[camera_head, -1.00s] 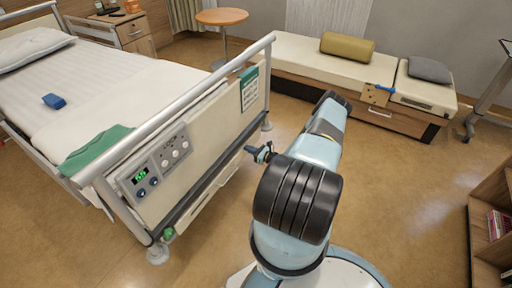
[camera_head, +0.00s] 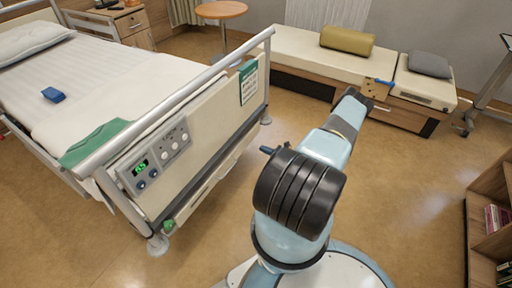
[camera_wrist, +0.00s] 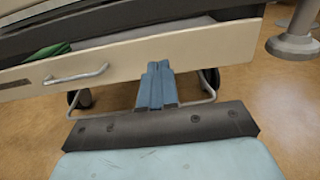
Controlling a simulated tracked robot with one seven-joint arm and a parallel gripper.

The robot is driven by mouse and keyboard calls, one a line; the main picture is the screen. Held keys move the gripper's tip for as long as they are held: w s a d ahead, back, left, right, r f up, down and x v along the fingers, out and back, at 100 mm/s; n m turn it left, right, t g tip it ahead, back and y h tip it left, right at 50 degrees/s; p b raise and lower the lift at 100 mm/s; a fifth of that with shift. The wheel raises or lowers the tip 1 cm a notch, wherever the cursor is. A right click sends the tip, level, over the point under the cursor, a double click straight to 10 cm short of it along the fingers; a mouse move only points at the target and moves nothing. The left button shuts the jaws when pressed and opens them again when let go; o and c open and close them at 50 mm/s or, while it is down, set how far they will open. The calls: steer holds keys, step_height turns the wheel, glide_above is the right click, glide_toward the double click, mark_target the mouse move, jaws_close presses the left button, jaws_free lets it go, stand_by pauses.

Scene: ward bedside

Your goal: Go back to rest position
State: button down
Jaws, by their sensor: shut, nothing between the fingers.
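My gripper shows in the wrist view (camera_wrist: 157,70) as two blue-grey fingers pressed together, with nothing between them. It points towards the bed's lower end and is clear of it in the head view, where only its tip (camera_head: 267,150) shows beside my black arm joint. The rest of the gripper is hidden behind that joint. My arm is bent, with its pale blue links over the open floor right of the bed.
The bed (camera_head: 215,110) with its control panel (camera_head: 155,160) stands at left. A cream bench (camera_head: 300,50) with an olive bolster (camera_head: 347,40) is at the back. A wooden shelf (camera_head: 485,190) stands at right. Floor between bed and shelf is clear.

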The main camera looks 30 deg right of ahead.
steer(key=shift+v, duration=1.95)
steer(key=shift+w+r, duration=0.1)
